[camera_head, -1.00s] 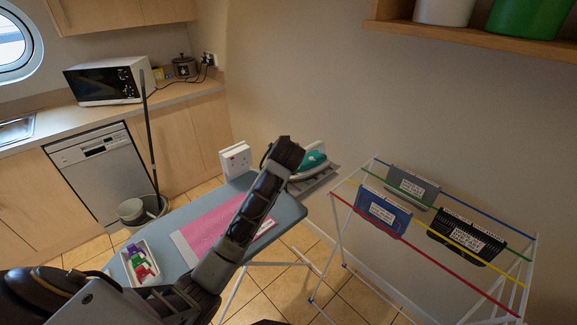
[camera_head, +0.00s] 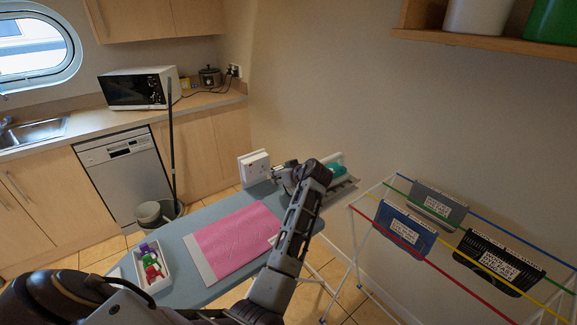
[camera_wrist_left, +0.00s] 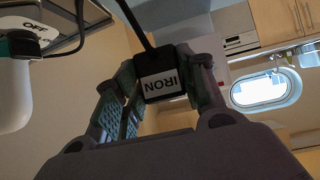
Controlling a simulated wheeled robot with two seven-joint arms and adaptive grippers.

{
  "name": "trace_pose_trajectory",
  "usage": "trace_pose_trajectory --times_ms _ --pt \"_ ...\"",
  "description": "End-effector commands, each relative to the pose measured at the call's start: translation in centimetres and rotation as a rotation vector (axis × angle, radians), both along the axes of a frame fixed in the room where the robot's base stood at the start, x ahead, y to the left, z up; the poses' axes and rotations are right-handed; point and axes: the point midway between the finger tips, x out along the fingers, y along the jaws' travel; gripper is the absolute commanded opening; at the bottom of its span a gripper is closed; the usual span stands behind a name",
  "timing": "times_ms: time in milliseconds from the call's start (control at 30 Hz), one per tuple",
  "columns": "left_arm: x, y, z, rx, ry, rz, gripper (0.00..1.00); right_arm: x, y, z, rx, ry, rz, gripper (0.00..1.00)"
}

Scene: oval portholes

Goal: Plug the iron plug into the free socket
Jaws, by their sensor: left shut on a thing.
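The black iron plug (camera_wrist_left: 163,84), labelled IRON, is in the left wrist view with its cord running up. My left gripper (camera_wrist_left: 165,78) is shut on it, one finger on each side. In the head view my left gripper (camera_head: 280,174) is at the far end of the ironing board, just right of the white socket box (camera_head: 252,167). The plug is too small to make out there, and I cannot tell whether it touches the box. The box's socket openings are not clear. The teal and white iron (camera_head: 337,170) is partly hidden behind my arm. My right gripper is out of view.
The blue-grey ironing board (camera_head: 205,290) carries a pink cloth (camera_head: 232,238) and a white tray (camera_head: 140,268) of small coloured items. A drying rack (camera_head: 388,192) with several hanging baskets stands to the right. A bucket (camera_head: 150,215) with a mop is behind the board.

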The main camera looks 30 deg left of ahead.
Motion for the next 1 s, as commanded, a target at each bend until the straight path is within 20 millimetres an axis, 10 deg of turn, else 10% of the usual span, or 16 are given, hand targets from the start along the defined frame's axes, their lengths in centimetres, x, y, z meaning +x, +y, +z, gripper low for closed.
trace_pose_trajectory --times_ms 1000 --pt "-1.5 0.6 -1.8 0.0 0.0 0.072 0.12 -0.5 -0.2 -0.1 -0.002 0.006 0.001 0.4"
